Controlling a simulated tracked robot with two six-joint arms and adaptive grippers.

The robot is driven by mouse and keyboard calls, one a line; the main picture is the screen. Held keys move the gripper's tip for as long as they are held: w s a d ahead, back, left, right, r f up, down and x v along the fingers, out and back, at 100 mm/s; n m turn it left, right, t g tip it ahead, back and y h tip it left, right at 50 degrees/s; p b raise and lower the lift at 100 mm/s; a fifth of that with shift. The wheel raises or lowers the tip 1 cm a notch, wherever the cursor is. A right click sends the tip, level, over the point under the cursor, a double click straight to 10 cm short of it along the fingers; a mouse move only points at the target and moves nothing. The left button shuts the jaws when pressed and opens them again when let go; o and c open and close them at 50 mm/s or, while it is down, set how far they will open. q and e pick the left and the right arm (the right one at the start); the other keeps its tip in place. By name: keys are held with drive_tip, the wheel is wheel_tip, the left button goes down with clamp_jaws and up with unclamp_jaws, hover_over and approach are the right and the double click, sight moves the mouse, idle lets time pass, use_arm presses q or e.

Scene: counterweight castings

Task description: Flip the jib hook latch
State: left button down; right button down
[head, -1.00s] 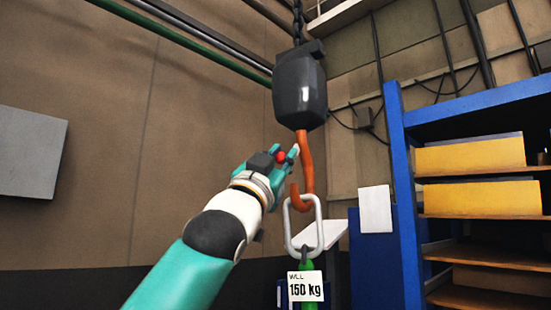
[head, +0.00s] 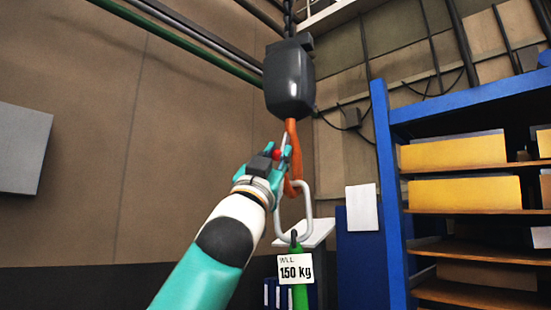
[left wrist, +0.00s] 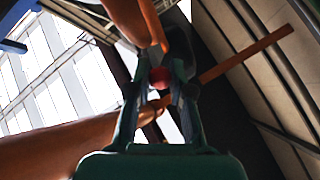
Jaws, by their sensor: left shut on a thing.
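The orange hook (head: 293,165) hangs under a dark hook block (head: 290,80). My left gripper (head: 280,156) is at the hook's left side, shut on a small red knob (head: 276,154), seemingly part of the latch. In the left wrist view the red knob (left wrist: 160,77) sits between the two fingers, with orange hook parts (left wrist: 60,145) close around them. The latch's shape is mostly hidden by the fingers. A silver oblong link (head: 309,212) hangs in the hook's bowl, with a green sling (head: 300,296) and a 150 kg tag (head: 297,269) below. My right gripper is out of view.
A blue shelf rack (head: 390,190) with yellow boxes (head: 465,194) stands at the right. A grey panel (head: 22,148) is on the wall at the left. The chain (head: 289,20) runs up from the block.

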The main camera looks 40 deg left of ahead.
use_arm(q)
drive_tip(key=shift+w+a+f, duration=0.1)
drive_tip(key=shift+w+f, duration=0.15)
drive_tip(key=c, duration=1)
unclamp_jaws()
drive_tip(key=shift+w, duration=0.1)
drive_tip(key=shift+c, duration=0.2)
drive_tip(key=shift+s, duration=0.2)
drive_tip(key=shift+r, duration=0.1)
